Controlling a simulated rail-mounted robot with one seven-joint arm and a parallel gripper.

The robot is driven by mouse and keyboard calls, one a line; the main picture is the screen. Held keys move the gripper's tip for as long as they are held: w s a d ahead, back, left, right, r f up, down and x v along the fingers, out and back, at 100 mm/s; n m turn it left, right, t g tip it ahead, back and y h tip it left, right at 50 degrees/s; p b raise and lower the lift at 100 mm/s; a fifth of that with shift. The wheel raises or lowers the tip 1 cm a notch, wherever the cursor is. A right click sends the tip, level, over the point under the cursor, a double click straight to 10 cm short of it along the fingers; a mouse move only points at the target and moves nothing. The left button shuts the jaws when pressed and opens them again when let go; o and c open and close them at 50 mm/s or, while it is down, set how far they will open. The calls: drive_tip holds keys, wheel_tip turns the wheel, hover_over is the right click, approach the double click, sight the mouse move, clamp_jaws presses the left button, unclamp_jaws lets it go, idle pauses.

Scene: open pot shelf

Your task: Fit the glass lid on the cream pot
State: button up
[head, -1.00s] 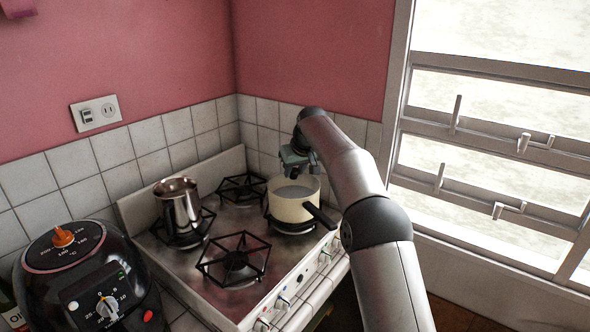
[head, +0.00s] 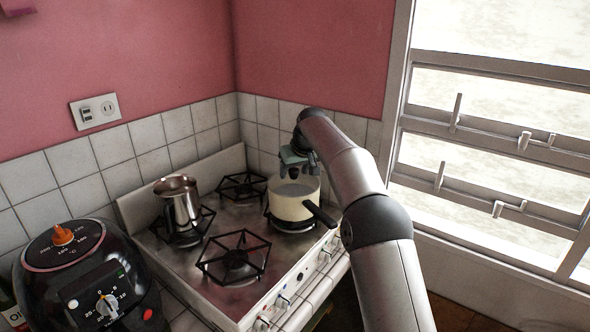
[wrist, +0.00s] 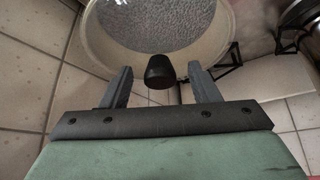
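The glass lid (head: 299,188) lies across the pot's mouth, inside the cream rim as far as I can see. In the wrist view the glass lid (wrist: 150,22) shows as a grey, see-through disc, with its black knob (wrist: 160,72) standing up from it. My gripper (head: 293,168) is over the pot's back left side. In the wrist view my gripper (wrist: 161,78) has its fingers apart, one on each side of the knob, with clear gaps. The rim's far side is cut off there.
A steel pot (head: 180,203) stands on the back left burner. The other burners (head: 234,258) are empty. A black air fryer (head: 85,280) is at the front left. Tiled walls (head: 268,125) are close behind the cream pot, and a window is at the right.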

drive_tip(key=shift+r, duration=0.15)
drive_tip(key=b+v, duration=0.2)
drive_tip(key=v, duration=1.5)
drive_tip(key=shift+s, duration=0.15)
drive_tip(key=shift+r, duration=0.15)
